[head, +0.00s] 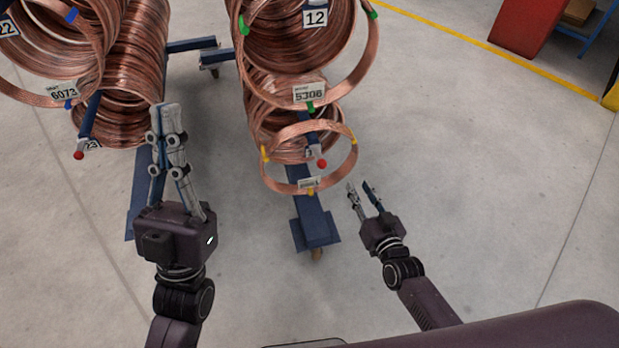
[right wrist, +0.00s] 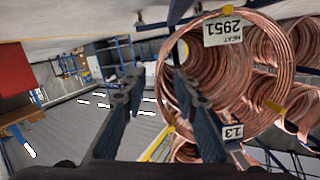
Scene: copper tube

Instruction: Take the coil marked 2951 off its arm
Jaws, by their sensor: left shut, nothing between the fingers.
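The coil marked 2951 (right wrist: 281,68) is a thin copper ring bundle with yellow clips. Its tag reads upside down in the right wrist view. In the head view the small yellow-clipped coil (head: 347,167) hangs at the front of the middle rack, around a blue arm with a red tip (head: 322,163); its tag there is too small to read. My right gripper (head: 361,187) is open and empty, just right of and below this coil in the picture. One finger overlaps the coil in the wrist view; contact cannot be told. My left gripper (head: 165,108) is shut and empty, before the left coils.
A larger coil tagged 5306 (head: 256,92) hangs above and behind, with green clips. Coil 6073 (head: 30,97) hangs at the left by another red-tipped arm (head: 79,155). The rack's blue foot (head: 316,232) stands below.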

